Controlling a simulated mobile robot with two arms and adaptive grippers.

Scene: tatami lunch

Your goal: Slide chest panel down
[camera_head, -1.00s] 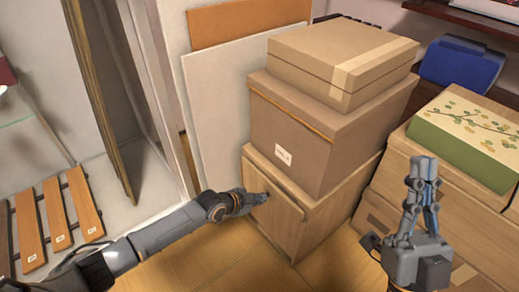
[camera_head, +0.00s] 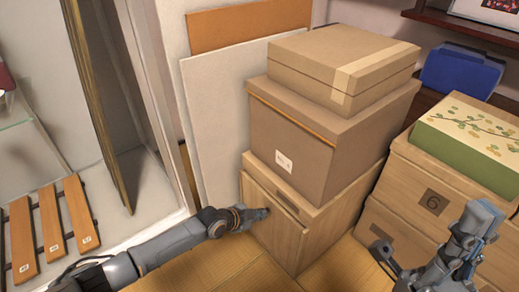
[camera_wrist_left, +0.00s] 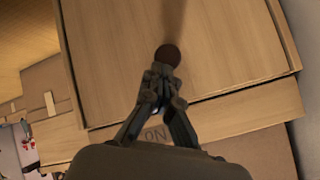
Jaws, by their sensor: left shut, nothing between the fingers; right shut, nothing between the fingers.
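The wooden chest (camera_head: 318,238) stands on the floor under two stacked boxes. Its front panel (camera_head: 278,232) faces me, with a dark slot (camera_head: 287,203) visible near its top edge. In the left wrist view the panel (camera_wrist_left: 225,45) fills the upper middle and carries a dark round knob (camera_wrist_left: 168,54). My left gripper (camera_head: 265,213) is shut and empty, its tips at the panel; in the wrist view its tips (camera_wrist_left: 163,72) are right at the knob, contact being unclear. My right gripper (camera_head: 484,216) is shut and empty, raised at the right, away from the chest.
A brown box (camera_head: 300,135) and a lighter lidded box (camera_head: 343,62) are stacked on the chest. Wooden drawers (camera_head: 410,195) with a green patterned box (camera_head: 470,140) on top stand to the right. Leaning boards (camera_head: 230,110) stand behind. Some tatami floor (camera_head: 335,272) is open in front.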

